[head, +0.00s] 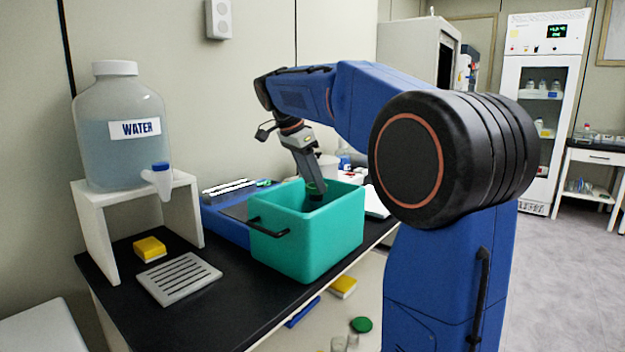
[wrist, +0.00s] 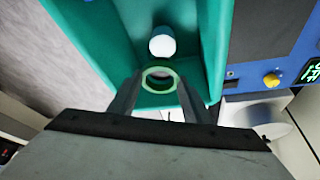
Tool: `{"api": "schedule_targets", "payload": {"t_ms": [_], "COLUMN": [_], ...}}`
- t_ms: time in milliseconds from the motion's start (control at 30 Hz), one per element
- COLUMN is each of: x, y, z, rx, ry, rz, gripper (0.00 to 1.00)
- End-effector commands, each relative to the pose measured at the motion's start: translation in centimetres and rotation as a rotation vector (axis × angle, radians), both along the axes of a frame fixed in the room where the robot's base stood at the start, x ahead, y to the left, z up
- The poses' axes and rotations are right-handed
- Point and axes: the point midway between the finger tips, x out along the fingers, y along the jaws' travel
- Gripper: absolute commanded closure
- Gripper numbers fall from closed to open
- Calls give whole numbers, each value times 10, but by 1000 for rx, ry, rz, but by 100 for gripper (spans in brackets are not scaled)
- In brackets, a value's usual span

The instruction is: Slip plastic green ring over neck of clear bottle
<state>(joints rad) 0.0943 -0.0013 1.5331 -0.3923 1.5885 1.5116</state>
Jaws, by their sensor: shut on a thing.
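The green ring (wrist: 160,91) is between the fingertips of my gripper (wrist: 160,80) in the wrist view, and my gripper is shut on it.
The bin stands on the black counter (head: 225,315), by a blue device (head: 225,228) with a yellow knob (wrist: 271,80). A large water bottle (head: 120,160) sits on a white stand (head: 95,235) at left. A grey slotted plate (head: 180,280) and yellow block (head: 149,249) lie in front.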

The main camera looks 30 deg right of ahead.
Motion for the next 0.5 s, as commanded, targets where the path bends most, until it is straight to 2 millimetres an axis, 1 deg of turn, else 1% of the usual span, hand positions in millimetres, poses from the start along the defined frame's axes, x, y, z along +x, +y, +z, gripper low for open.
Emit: {"api": "schedule_targets", "payload": {"t_ms": [500], "x": [0], "y": [0], "z": [-8], "rx": [0], "ry": [0], "rz": [0], "gripper": [76]}}
